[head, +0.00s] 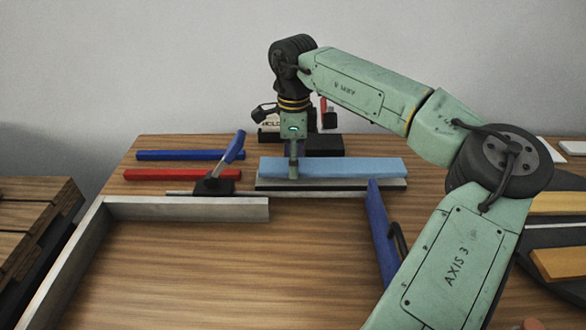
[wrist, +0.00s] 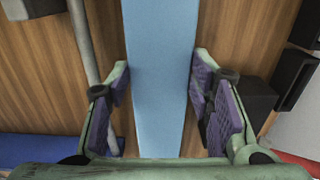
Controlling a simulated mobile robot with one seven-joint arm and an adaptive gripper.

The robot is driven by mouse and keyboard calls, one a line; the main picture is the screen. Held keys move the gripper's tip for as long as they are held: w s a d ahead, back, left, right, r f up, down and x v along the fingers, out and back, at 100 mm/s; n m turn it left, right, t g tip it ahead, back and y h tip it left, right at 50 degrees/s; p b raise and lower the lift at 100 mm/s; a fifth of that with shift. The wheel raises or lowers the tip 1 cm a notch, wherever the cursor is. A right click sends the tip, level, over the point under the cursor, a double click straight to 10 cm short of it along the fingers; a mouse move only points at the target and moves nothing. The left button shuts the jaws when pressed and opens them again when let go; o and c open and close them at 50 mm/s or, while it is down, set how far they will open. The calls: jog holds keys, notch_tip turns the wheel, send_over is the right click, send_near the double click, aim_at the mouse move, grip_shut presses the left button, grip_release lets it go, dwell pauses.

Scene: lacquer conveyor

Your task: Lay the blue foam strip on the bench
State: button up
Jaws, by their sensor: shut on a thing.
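The blue foam strip (head: 345,167) lies level, long side left to right, at the back of the wooden bench (head: 190,270) in the head view. My gripper (head: 293,174) points straight down and is shut on the strip left of its middle. In the wrist view the strip (wrist: 160,50) runs between the two purple-padded fingers of my gripper (wrist: 160,88). A pale grey strip with a dark edge (head: 330,185) shows just below the foam in the head view. I cannot tell whether the foam touches it.
A blue bar (head: 185,155) and a red bar (head: 180,175) lie at the back left. A toggle clamp (head: 222,168) stands by the metal fence (head: 190,209). A black block (head: 322,145) is behind the strip. A blue-handled tool (head: 381,235) stands front right. The front middle is clear.

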jog(key=shift+f+b, duration=0.35)
jog(key=shift+f, duration=1)
jog(key=o, duration=0.9)
jog(key=shift+r, duration=0.1)
notch_tip(320, 180, up, 12)
jog(key=shift+r+b, duration=0.15)
jog(key=shift+b, duration=0.25)
